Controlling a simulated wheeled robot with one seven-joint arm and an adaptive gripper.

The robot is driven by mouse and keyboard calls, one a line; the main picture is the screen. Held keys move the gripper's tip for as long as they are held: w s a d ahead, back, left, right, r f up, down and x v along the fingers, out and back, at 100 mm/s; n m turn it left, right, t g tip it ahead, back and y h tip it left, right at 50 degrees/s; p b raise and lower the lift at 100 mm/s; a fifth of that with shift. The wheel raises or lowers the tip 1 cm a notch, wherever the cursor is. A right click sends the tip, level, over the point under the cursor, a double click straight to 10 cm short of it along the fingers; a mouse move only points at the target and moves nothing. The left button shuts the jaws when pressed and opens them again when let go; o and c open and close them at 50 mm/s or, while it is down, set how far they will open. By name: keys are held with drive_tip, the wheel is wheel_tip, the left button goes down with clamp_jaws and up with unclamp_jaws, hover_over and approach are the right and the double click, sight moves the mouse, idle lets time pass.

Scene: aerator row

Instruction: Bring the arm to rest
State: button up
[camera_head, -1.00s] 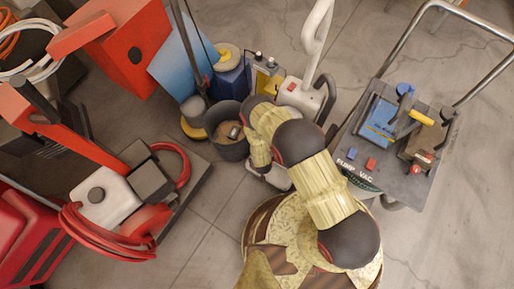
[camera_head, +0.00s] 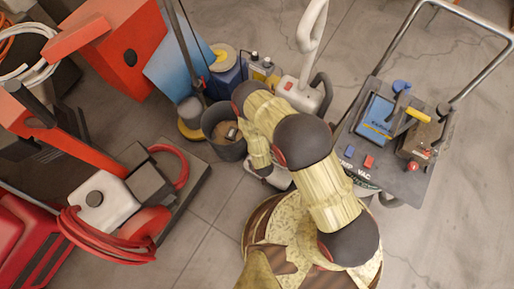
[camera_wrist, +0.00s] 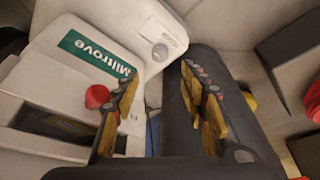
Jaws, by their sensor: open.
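My arm (camera_head: 333,195) shows in the head view, bent up from my base and over, with its far end hanging down beside the dark bucket. My gripper (camera_wrist: 160,115) is open in the wrist view, with its two yellow-and-dark fingers apart. I see nothing held between them. Beyond the fingers is a white machine (camera_wrist: 95,65) with a green label and a red knob (camera_wrist: 97,96). A dark grey body stands behind and below the right finger. In the head view the fingertips are mostly hidden by my arm, and I cannot tell whether they touch anything.
A dark bucket (camera_head: 212,146) stands close left of my arm. A cart (camera_head: 386,170) with tools on top is at the right. A white upright handle (camera_head: 309,45) rises behind. Red machinery (camera_head: 112,58) and a red hose (camera_head: 95,247) fill the left. Bare floor shows at lower left-centre.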

idle(0.3)
drive_tip(key=s+d+r+n+g+h, duration=0.1)
drive_tip(key=s+d+g, duration=0.2)
drive_tip(key=s, duration=0.3)
drive_tip(key=s+d+r+g+h, duration=0.1)
drive_tip(key=s+d+r+g, duration=0.1)
drive_tip(key=s, duration=0.4)
drive_tip(key=w+d+r+g+p, duration=0.1)
drive_tip(key=w+r, duration=0.1)
drive_tip(key=r, duration=1.2)
drive_tip(key=w+r+p, duration=0.1)
drive_tip(key=w+r, duration=0.1)
drive_tip(key=r, duration=1.1)
drive_tip(key=w+d+r+g, duration=0.1)
drive_tip(key=w+r, duration=0.2)
drive_tip(key=r, duration=1.1)
drive_tip(key=s+d+r+m+t+p, duration=0.1)
drive_tip(key=d+r, duration=0.3)
drive_tip(key=r, duration=0.9)
drive_tip(key=s+d+r+m+t+p, duration=0.1)
drive_tip(key=d+r+t, duration=0.3)
drive_tip(key=r, duration=0.9)
drive_tip(key=s+d+r+m+t+p, duration=0.2)
drive_tip(key=s+d+r+t, duration=0.1)
drive_tip(key=r, duration=1)
drive_tip(key=shift+s+d+y, duration=0.2)
drive_tip(key=shift+d+y, duration=0.2)
drive_tip(key=shift+d, duration=0.3)
